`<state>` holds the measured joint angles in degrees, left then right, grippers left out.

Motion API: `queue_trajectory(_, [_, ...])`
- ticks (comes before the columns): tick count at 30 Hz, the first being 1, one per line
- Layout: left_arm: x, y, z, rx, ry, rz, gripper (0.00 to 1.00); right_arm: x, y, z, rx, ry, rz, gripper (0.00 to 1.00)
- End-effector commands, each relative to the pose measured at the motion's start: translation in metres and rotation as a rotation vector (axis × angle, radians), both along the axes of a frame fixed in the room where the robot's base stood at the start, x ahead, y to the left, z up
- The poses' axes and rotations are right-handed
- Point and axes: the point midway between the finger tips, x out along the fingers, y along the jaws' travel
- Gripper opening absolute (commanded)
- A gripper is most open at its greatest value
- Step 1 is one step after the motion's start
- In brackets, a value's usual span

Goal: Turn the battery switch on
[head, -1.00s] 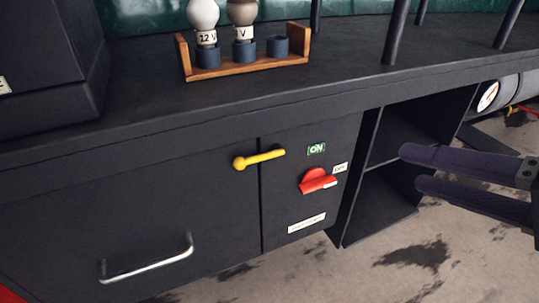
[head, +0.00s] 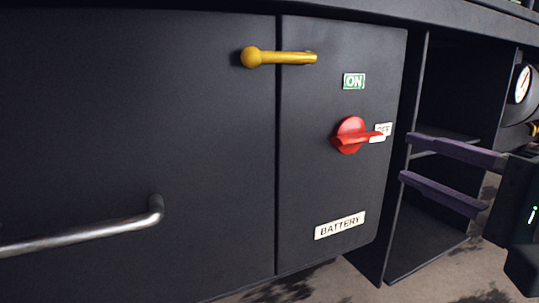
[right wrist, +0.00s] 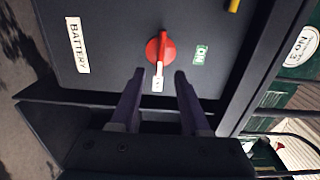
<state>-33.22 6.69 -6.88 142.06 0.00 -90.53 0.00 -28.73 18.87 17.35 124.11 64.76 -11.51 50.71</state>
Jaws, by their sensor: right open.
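The red battery switch (head: 351,135) is a round knob with a lever on a dark panel. Its lever points right to the OFF label (head: 383,131), partly covering it. A green ON label (head: 354,81) is above the knob and a BATTERY label (head: 340,225) is below. My right gripper (head: 438,172) is open and empty, to the right of the switch. In the right wrist view the red switch (right wrist: 159,47) lies just beyond and between the two open fingertips (right wrist: 159,78), apart from them. My left gripper is not in view.
A yellow latch handle (head: 280,58) crosses the seam left of the ON label. A silver bar handle (head: 85,231) is on the left panel. An open shelf bay (head: 455,110) lies right of the switch panel, with a gauge (head: 522,84) beyond.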

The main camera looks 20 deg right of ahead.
Motion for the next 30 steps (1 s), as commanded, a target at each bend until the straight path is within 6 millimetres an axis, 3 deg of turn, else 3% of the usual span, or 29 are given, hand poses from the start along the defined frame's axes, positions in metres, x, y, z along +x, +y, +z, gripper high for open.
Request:
queue_trajectory(15, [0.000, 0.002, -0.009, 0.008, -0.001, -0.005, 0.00, 0.077, 0.007, 0.000, 0.000, -0.002, 0.002, 0.46])
queue_trajectory(21, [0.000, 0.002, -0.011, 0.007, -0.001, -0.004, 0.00, 0.091, 0.008, 0.001, 0.000, 0.001, 0.003, 0.46])
queue_trajectory(30, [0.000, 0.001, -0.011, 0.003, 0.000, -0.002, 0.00, 0.093, 0.009, 0.001, -0.001, 0.002, 0.003, 0.46])
